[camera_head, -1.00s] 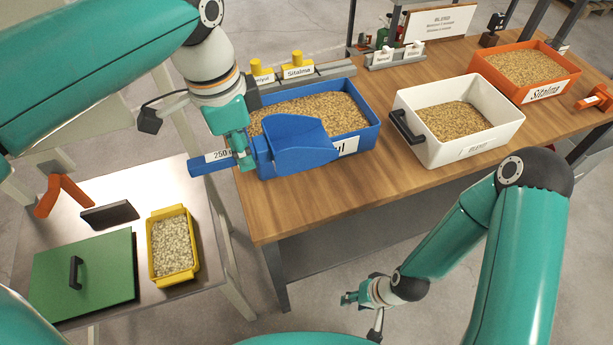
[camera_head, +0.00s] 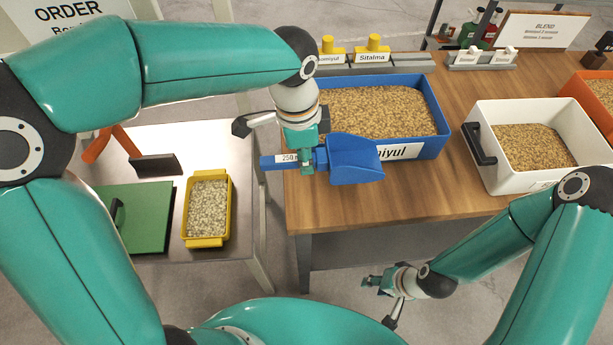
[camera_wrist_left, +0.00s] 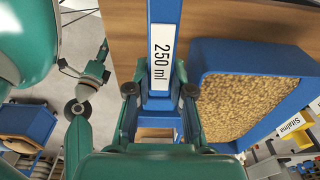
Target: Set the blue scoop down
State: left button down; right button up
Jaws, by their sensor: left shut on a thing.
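The blue scoop (camera_head: 355,160) is in my left gripper (camera_head: 307,160), which is shut on its handle. In the head view the scoop overlaps the front left wall of the blue bin (camera_head: 437,117); I cannot tell its height above the wooden table (camera_head: 335,208). The handle with its "250 ml" label (camera_wrist_left: 162,50) shows between the fingers in the left wrist view, with the blue bin (camera_wrist_left: 205,60) beside it. My right gripper (camera_head: 373,281) hangs away from the table, small in view; its opening is unclear.
A white bin (camera_head: 545,180) stands right of the blue bin, both holding grain. The wooden table's front strip is clear.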

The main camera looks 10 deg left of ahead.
pick_arm(q)
notch_tip(320, 180, down, 8)
jog(key=shift+r, duration=0.25)
jog(key=c, duration=1)
grip_release()
jog(key=shift+c, duration=0.2)
jog(key=r, duration=0.8)
jog(key=a+r, duration=0.1)
jog(key=r, duration=0.3)
jog(key=shift+s, duration=0.2)
